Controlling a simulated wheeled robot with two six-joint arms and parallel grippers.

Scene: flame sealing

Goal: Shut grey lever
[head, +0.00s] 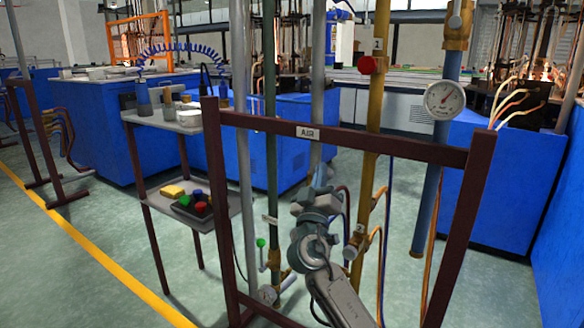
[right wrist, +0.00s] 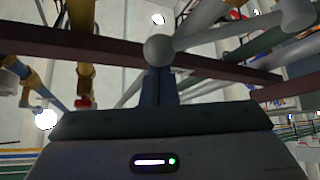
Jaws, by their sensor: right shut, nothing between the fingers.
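In the right wrist view, a grey lever (right wrist: 225,33) with a round grey ball end (right wrist: 158,50) lies just beyond my fingertips. Its rod runs up to the right from the ball. My right gripper (right wrist: 159,80) is shut and empty, with its tips at the ball's lower edge; I cannot tell whether they touch. In the head view, my right gripper (head: 320,178) is among the pipes behind the AIR frame, partly merged with a grey pipe. A small grey ball (head: 349,252) shows by the yellow pipe, right of my wrist. My left gripper is out of view.
The dark red AIR frame (head: 345,142) stands in front of the pipes. A yellow pipe (head: 375,120) has a red knob (head: 368,65). A green knob (head: 260,243) and a gauge (head: 444,100) are nearby. A shelf cart (head: 225,208) stands left.

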